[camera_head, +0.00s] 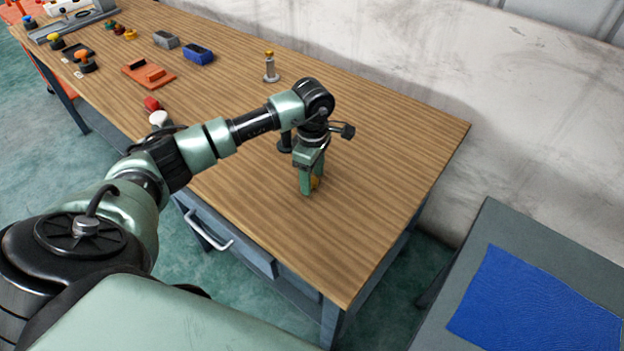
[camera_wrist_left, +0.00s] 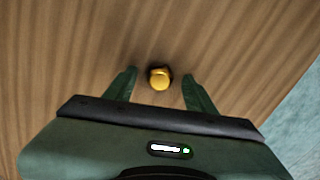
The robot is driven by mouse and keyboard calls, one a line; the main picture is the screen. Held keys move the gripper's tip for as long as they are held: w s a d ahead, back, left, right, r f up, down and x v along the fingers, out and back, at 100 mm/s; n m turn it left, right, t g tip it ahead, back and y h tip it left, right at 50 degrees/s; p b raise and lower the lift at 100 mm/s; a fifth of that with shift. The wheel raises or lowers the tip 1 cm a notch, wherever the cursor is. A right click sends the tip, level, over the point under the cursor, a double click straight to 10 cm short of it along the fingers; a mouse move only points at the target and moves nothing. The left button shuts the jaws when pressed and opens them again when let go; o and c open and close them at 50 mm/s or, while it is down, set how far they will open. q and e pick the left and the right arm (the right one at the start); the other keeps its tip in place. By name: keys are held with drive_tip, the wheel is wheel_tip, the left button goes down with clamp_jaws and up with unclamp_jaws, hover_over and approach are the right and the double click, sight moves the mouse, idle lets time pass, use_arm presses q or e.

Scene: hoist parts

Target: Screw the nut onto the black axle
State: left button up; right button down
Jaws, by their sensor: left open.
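My left gripper (camera_head: 311,187) points down over the front right part of the wooden table. It is open, with its two fingers spread, as the left wrist view (camera_wrist_left: 160,74) shows. A gold nut (camera_wrist_left: 160,79) lies between the fingers, apart from both of them. In the head view the nut (camera_head: 316,182) is partly hidden behind the fingers. A dark piece (camera_head: 284,146) shows just left of my wrist, partly covered by the arm; it may be the black axle, but I cannot tell. My right gripper is not in view.
A grey post with a yellow top (camera_head: 270,66) stands toward the back of the table (camera_head: 400,150). Blue (camera_head: 198,55), grey (camera_head: 166,40) and orange (camera_head: 148,74) parts lie farther left. The table's right end is clear. A blue mat (camera_head: 540,305) lies on another surface.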

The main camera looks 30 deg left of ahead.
use_arm(q)
clamp_jaws()
idle(0.3)
wheel_tip(320, 180, up, 20)
drive_tip(key=b, duration=0.2)
idle(0.5)
